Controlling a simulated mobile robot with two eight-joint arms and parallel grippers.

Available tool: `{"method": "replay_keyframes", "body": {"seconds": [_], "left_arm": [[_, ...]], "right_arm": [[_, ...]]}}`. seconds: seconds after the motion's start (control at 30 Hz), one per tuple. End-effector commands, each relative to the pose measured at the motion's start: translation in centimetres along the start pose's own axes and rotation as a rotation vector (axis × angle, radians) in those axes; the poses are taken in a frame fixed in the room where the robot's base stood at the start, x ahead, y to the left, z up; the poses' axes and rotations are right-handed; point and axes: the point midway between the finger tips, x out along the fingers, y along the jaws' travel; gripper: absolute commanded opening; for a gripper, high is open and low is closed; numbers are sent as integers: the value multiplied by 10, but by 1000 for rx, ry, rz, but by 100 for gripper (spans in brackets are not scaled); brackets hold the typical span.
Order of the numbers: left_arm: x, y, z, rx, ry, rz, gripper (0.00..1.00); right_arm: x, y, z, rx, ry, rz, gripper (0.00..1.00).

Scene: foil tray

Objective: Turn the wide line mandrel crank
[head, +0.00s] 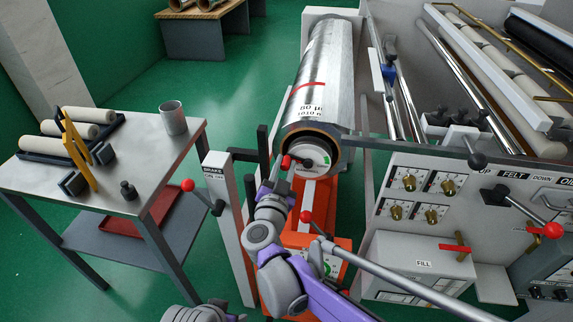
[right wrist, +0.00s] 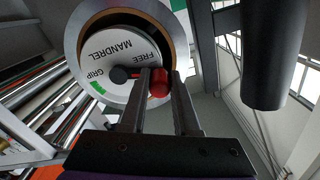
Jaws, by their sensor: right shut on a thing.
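The mandrel crank sits on the front face of the wide foil roll (head: 322,75). Its white disc (head: 313,155) reads MANDREL, GRIP and FREE in the right wrist view (right wrist: 135,47), with a green mark near GRIP. My right gripper (head: 283,172) is at the crank, left of the disc's centre. In the right wrist view its two fingers (right wrist: 159,88) are on either side of the red knob (right wrist: 159,83), shut on it. My left gripper does not show.
A red-knobbed lever (head: 306,216) stands on the orange stand below the roll. A brake post (head: 218,180) with a red-knobbed lever (head: 188,185) is at left. The machine panel (head: 440,190) is at right. A metal table (head: 130,150) is further left, with green floor between.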

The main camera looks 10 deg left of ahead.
Motion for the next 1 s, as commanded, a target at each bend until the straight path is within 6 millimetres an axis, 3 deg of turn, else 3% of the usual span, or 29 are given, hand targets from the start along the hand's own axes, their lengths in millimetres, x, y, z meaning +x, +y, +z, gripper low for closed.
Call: {"method": "replay_keyframes", "body": {"seconds": [0.77,0.8,0.93,1.0], "left_arm": [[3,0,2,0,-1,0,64],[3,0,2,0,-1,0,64],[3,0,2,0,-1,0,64],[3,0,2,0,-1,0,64]], "right_arm": [[0,2,6,-102,0,0,0],[0,2,6,-102,0,1,33],[0,2,6,-102,0,1,56],[0,2,6,-102,0,1,60]]}}
